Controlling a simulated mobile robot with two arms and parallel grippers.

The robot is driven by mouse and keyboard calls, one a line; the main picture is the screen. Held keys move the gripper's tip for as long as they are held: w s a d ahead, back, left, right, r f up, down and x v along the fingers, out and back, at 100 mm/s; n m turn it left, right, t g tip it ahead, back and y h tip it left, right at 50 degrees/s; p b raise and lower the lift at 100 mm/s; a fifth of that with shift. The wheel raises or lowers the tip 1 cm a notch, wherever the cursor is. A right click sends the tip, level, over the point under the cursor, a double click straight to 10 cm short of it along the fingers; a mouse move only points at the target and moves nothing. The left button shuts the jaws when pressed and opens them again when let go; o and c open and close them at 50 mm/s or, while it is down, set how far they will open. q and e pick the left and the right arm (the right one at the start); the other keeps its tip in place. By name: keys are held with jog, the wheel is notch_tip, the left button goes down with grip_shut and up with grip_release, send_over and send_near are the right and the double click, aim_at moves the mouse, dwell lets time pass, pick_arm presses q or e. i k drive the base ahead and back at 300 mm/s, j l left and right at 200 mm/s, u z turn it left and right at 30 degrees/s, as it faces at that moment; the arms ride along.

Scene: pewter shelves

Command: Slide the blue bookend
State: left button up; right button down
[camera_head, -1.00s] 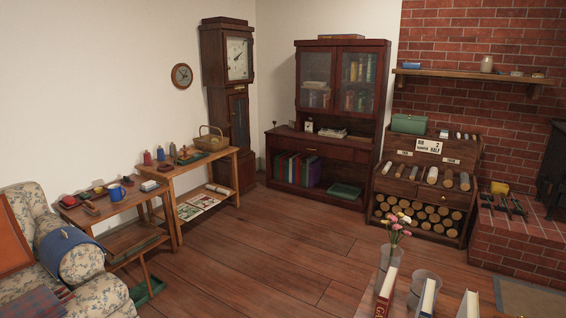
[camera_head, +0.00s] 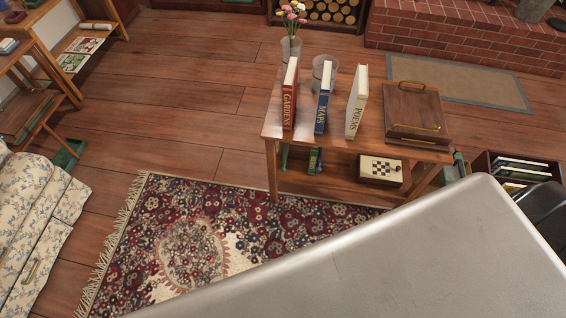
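I cannot make out a blue bookend in this view. Three upright books stand apart on a low wooden table (camera_head: 262,128). The red book marked GARDENS (camera_head: 289,105) is at the left, the blue book marked MAPS (camera_head: 321,113) is in the middle, and the cream book marked POEMS (camera_head: 354,115) is to the right. Their pale page edges face up. Neither of my grippers is in view. A close, pale grey surface covers the lower right and hides the floor there.
A hinged wooden box (camera_head: 414,105) sits at the table's right end. A flower vase (camera_head: 290,48) and a clear glass (camera_head: 325,72) stand behind the books. A chessboard box (camera_head: 380,168) is on the lower shelf. A patterned rug (camera_head: 190,250) lies in front.

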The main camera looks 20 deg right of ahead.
aim_at(317, 169)
jog(key=z, duration=1.05)
